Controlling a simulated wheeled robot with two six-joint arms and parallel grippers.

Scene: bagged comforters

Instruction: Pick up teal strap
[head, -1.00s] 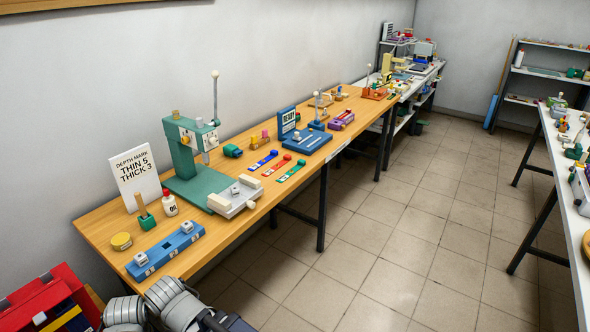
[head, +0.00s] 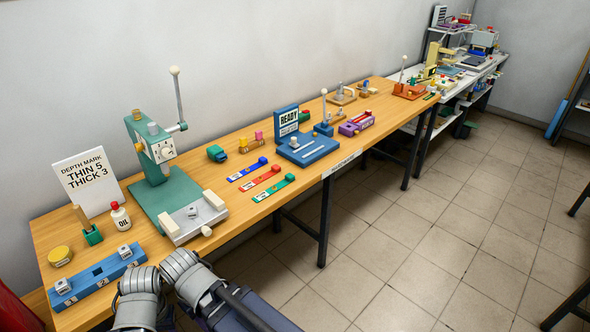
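Three flat straps lie side by side on the wooden bench. The teal strap (head: 271,190) is the nearest of the three and shows green-teal with a raised block at its right end. The red strap (head: 260,179) and the blue strap (head: 247,169) lie just beyond it, apart from it. Nothing touches the teal strap. Grey links of my arms show at the bottom edge, in front of the bench. Neither of my grippers can be made out in the head view.
The wooden bench (head: 245,227) holds a green press (head: 155,165) left of the straps and a blue station with a READY sign (head: 305,148) beyond them. A blue block rail (head: 97,278) lies at the near left. Tiled floor (head: 410,215) is clear at right.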

